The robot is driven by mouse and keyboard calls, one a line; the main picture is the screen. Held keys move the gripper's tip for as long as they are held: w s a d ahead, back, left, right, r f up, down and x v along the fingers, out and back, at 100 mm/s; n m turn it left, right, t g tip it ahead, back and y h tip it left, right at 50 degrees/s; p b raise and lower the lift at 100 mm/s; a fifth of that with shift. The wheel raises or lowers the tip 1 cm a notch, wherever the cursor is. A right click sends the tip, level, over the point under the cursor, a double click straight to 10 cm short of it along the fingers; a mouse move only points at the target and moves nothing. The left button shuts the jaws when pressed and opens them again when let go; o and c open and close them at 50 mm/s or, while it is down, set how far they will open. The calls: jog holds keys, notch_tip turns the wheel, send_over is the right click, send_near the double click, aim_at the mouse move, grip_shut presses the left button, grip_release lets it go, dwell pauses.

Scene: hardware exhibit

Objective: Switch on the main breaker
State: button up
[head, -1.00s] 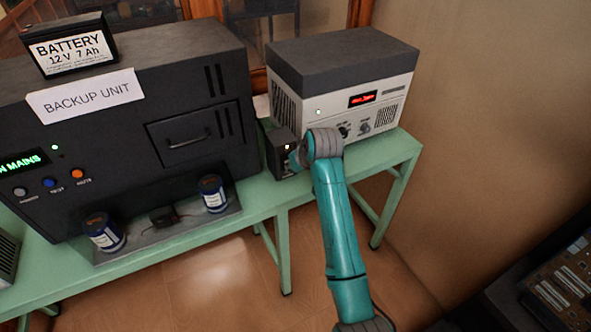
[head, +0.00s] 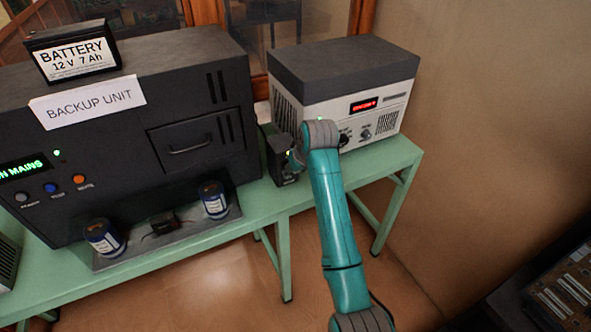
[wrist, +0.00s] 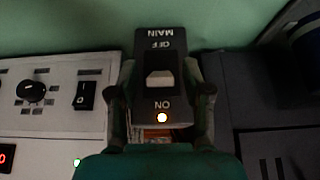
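The main breaker is a small dark box (head: 278,158) on the green bench, between the backup unit and a grey-white unit. In the wrist view its face (wrist: 178,72) appears upside down, labelled MAIN, OFF and ON. A pale switch lever (wrist: 159,78) sits between OFF and ON; I cannot tell clearly which way it is thrown. A small lamp (wrist: 162,118) by ON glows. My gripper (wrist: 162,98) is open, its fingers apart on either side of the breaker's ON end, holding nothing visible. In the head view my wrist mostly hides it.
The black backup unit (head: 110,130) stands left, with a battery (head: 72,50) on top and two blue cans (head: 103,237) in front. The grey-white unit (head: 325,105) with a red display stands right.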

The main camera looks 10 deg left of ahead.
jog(key=v, duration=1.2)
dwell(0.4)
jog(key=s+d+f+m+t, duration=0.1)
jog(key=s+d+f, duration=0.25)
jog(key=f, duration=0.45)
jog(key=s+d+f+m+t, duration=0.1)
jog(key=s+d+f, duration=0.2)
jog(key=s+f, duration=0.35)
jog(key=s+d+f+m+t, duration=0.15)
jog(key=d+f, duration=0.25)
jog(key=f, duration=0.6)
jog(key=s+d+f+t, duration=0.2)
jog(key=s+d+f, duration=0.2)
jog(key=s, duration=0.6)
jog(key=s+d+r+m+t+h, duration=0.1)
jog(key=s+d, duration=0.2)
jog(key=s, duration=0.6)
jog(key=s+d+m+t+h, duration=0.1)
jog(key=s+d, duration=0.2)
jog(key=s, duration=0.6)
jog(key=s+d+r+m+t+h, duration=0.1)
jog(key=s+d+r+t, duration=0.1)
jog(key=s+r, duration=1.2)
jog(key=shift+s+d, duration=0.5)
jog(key=shift+s, duration=0.5)
